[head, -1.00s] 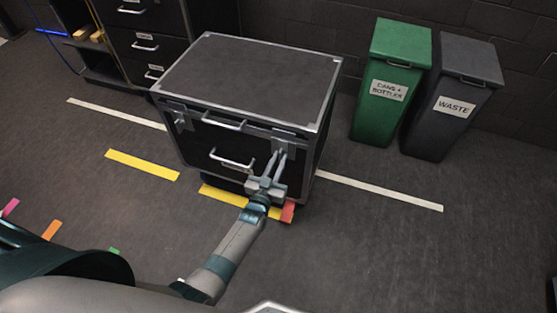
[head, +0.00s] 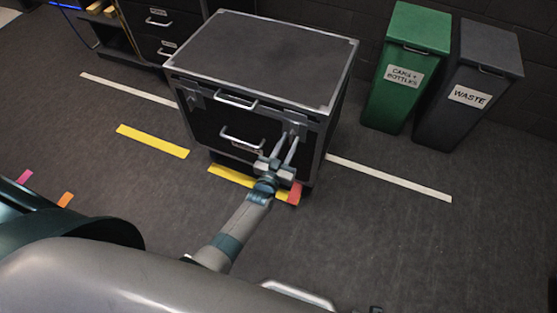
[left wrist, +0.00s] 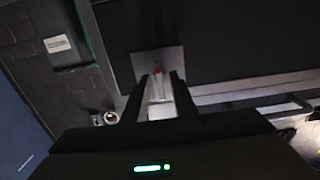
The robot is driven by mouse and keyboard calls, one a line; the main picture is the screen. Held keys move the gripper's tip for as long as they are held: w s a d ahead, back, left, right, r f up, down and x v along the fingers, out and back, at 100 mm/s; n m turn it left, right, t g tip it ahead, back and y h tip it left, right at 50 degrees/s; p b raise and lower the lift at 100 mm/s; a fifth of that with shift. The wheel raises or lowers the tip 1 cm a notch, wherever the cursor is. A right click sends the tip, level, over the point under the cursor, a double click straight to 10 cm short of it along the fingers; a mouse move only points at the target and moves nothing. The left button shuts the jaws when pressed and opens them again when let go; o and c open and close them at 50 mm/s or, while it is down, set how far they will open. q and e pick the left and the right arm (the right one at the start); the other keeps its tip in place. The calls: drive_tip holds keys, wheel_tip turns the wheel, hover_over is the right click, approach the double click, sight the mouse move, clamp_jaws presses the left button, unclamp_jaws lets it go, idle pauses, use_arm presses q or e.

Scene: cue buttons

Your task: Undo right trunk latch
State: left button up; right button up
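The black trunk (head: 262,55) with metal edges stands on the floor, its lid down. Its right latch (head: 297,129) is on the upper right of the front face, partly hidden by my gripper. The left latch (head: 193,97) is on the upper left. My left gripper (head: 289,138) is at the right latch with its fingers apart. In the left wrist view, the latch plate (left wrist: 145,62) with a small red mark lies just beyond the fingertips (left wrist: 160,80). A pale piece shows between the fingers; I cannot tell whether they touch it. My right gripper is not in view.
Two handles (head: 236,101) are on the trunk's front. A green bin (head: 390,100) and a grey waste bin (head: 445,115) stand to the right by the wall. A drawer cabinet (head: 150,45) is behind left. The floor right of the trunk is clear.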

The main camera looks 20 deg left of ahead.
use_arm(q)
drive_tip(key=s, duration=1.7)
drive_tip(key=shift+a, duration=0.3)
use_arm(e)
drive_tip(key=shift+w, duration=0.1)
use_arm(q)
drive_tip(key=shift+s, duration=0.1)
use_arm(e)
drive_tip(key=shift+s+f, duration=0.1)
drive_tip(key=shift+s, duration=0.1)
